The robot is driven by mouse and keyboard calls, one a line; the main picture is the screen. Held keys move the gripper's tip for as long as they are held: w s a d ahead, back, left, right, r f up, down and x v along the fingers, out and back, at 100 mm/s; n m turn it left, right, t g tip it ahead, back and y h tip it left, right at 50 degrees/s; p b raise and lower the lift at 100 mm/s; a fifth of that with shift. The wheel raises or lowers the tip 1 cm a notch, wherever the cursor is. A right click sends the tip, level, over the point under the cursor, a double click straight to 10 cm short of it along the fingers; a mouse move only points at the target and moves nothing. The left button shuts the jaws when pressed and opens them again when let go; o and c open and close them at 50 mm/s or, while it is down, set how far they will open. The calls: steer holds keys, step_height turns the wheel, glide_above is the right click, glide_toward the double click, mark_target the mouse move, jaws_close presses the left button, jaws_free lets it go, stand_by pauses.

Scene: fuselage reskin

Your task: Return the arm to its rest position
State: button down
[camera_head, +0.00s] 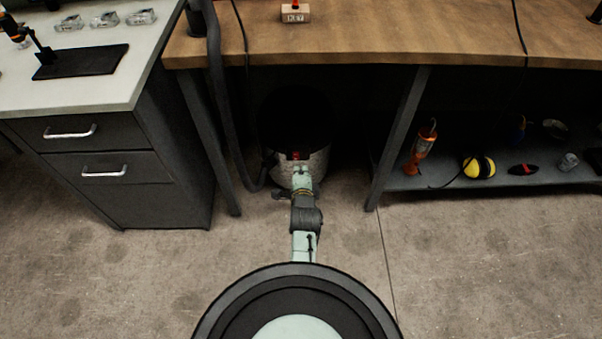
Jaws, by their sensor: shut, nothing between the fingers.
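My arm (305,218) stretches forward from my round base at the bottom middle, pale green with dark joints. Its far end (302,178) shows in front of a grey drum-shaped container under the wooden bench. I cannot make out my gripper or its fingers; they are hidden behind the arm or too small to tell. No held object shows.
The wooden workbench (400,38) crosses the top, with a KEY block (295,14) on it. The grey container (318,163) stands under it by a dark hose. A drawer cabinet (95,165) is left. A lower shelf (500,180) holds tools. Concrete floor (480,260) is clear.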

steer(key=shift+s+r, duration=0.25)
stand_by(0.4)
